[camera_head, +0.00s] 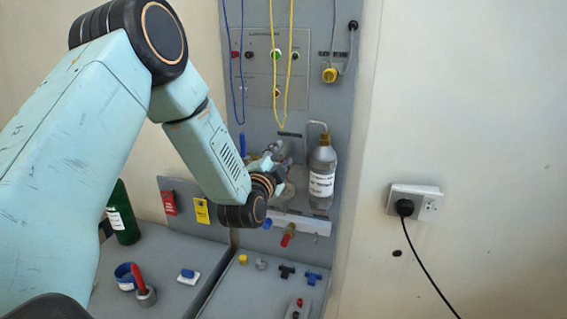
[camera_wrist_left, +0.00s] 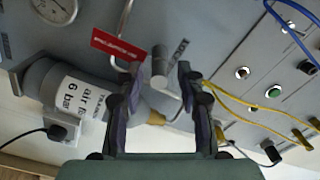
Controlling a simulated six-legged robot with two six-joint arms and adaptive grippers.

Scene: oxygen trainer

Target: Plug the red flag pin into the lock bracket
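My left gripper (camera_head: 278,165) is at the back panel, left of the grey bottle, and is small and partly hidden by its own wrist in the head view. In the left wrist view its two dark fingers (camera_wrist_left: 158,72) stand apart. A red flag (camera_wrist_left: 118,46) with white lettering shows just beyond the left fingertip. A short grey cylinder (camera_wrist_left: 159,66) shows between the fingertips, with gaps on both sides; I cannot tell whether it belongs to the flag. I cannot make out the lock bracket for certain. My right gripper is not in view.
The labelled grey bottle (camera_head: 323,178) stands close right of the left gripper. Yellow (camera_head: 290,70) and blue cords hang above. Red (camera_head: 169,203) and yellow (camera_head: 201,211) tags are on the left board. Small fittings (camera_head: 287,271) lie on the bench below.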

